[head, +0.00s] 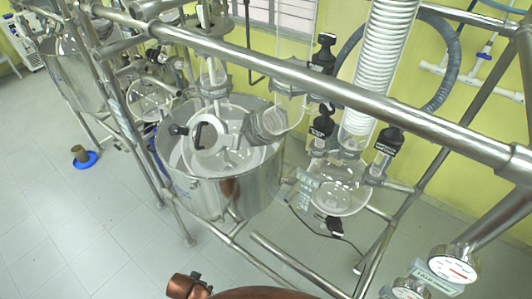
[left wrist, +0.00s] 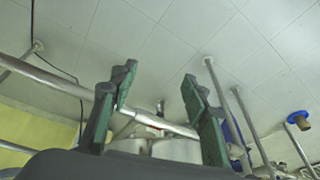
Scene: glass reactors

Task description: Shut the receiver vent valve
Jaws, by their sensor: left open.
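In the head view a round glass receiver (head: 341,188) hangs inside the steel frame, right of the steel bath. Valves with black handles and small tags surround it: one upper (head: 323,52), one at its upper left (head: 322,121), one at its upper right (head: 388,142), and one below it (head: 335,226). The tags are too small to read, so I cannot tell which is the vent valve or whether it is open. My left gripper (left wrist: 157,80) shows only in the left wrist view, its two green-padded fingers apart, with nothing held between them. My right gripper is not in view.
A thick steel rail (head: 300,75) crosses in front of the glassware. The steel bath (head: 235,198) with a glass vessel stands left of the receiver. Gauges (head: 455,263) sit at lower right. A blue disc (head: 84,160) lies on the clear floor at left.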

